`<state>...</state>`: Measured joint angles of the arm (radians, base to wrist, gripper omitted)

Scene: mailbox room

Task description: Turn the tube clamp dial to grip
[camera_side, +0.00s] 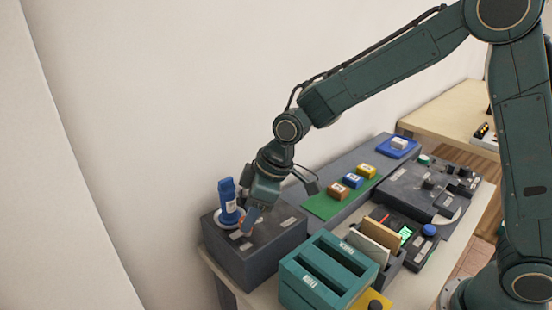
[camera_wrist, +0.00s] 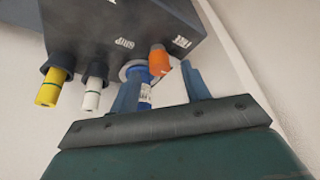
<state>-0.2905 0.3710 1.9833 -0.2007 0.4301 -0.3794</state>
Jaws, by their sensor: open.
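The tube clamp is a dark grey box (camera_side: 262,245) at the left end of the bench. A blue tube (camera_side: 228,203) stands upright in a white ring on its top. In the wrist view, the orange dial (camera_wrist: 159,60) sits between the printed words GRIP and FREE. Which word it points to I cannot tell. My gripper (camera_wrist: 164,70) is open, with its two blue-grey fingers on either side of the dial; contact is unclear. The blue tube (camera_wrist: 145,93) is partly hidden behind the left finger. In the side view my gripper (camera_side: 248,222) is low over the box and mostly hides the dial.
In the wrist view, a yellow cylinder (camera_wrist: 53,88) and a white cylinder (camera_wrist: 93,92) stick out from the box beside the tube. A teal rack (camera_side: 325,272) stands close on the right. A green mat (camera_side: 322,207) with coloured blocks lies behind. The wall is close behind the box.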

